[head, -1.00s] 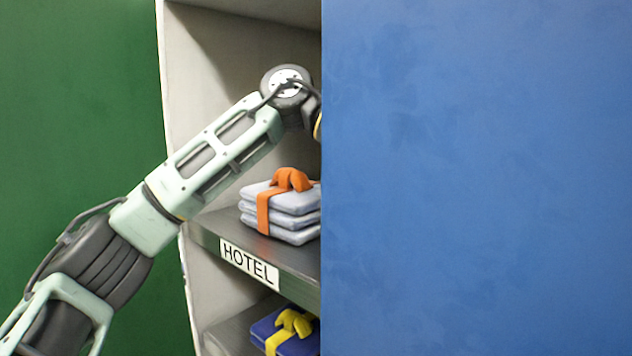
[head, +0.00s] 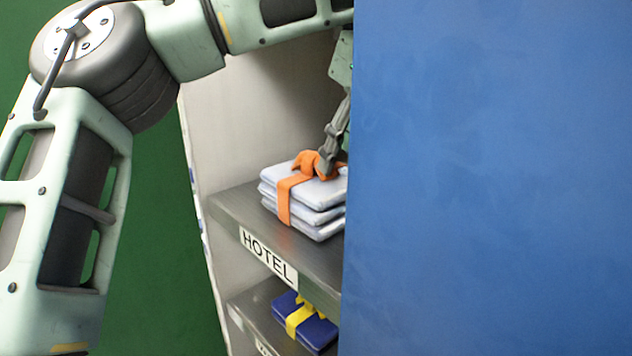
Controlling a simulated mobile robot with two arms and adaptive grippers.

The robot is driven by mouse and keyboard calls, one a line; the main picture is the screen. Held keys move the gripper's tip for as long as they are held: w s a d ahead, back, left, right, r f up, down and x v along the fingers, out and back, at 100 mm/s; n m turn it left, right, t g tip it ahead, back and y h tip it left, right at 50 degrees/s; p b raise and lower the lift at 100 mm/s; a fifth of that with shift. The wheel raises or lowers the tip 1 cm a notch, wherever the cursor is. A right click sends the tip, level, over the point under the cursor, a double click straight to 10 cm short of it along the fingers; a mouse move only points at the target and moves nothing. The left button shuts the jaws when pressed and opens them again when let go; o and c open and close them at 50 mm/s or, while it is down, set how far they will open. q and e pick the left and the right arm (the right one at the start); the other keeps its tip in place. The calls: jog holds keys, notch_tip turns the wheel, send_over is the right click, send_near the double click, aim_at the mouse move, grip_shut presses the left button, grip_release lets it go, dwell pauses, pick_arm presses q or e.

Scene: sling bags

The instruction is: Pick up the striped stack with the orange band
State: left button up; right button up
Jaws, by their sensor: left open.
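The stack with the orange band (head: 303,205) sits on the shelf labelled HOTEL (head: 228,207). It looks like several pale grey-blue folded layers, with an orange band and a bow on top. The blue panel hides its right edge. My left gripper (head: 328,168) points down from above, with a dark finger at the orange bow. It is open, though the blue panel hides part of it. I cannot tell whether the finger touches the bow. My right gripper is not in view.
A large blue panel (head: 490,180) fills the right side and covers part of the shelf unit. A blue stack with a yellow band (head: 306,322) lies on the shelf below. A pale side wall (head: 225,130) bounds the shelves on the left.

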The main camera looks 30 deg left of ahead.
aim_at(315, 153)
pick_arm(q)
jog(key=shift+w+a+p, duration=0.15)
jog(key=shift+w+a, duration=0.1)
jog(key=shift+a, duration=0.35)
jog(key=shift+w+a+p, duration=0.15)
jog(key=shift+w+a, duration=0.05)
jog(key=shift+a, duration=0.4)
jog(key=a, duration=0.1)
jog(key=a+p, duration=0.1)
jog(key=w+a+p, duration=0.1)
jog(key=shift+a+f, duration=0.25)
jog(key=shift+f, duration=0.1)
jog(key=shift+w+a+f, duration=0.2)
jog(key=shift+a+f, duration=0.05)
jog(key=shift+f, duration=0.05)
jog(key=shift+d, duration=0.2)
jog(key=shift+c, duration=0.3)
jog(key=shift+s+d, duration=0.1)
jog(key=shift+d, duration=0.05)
jog(key=shift+c, duration=1)
jog(key=c, duration=0.9)
grip_shut()
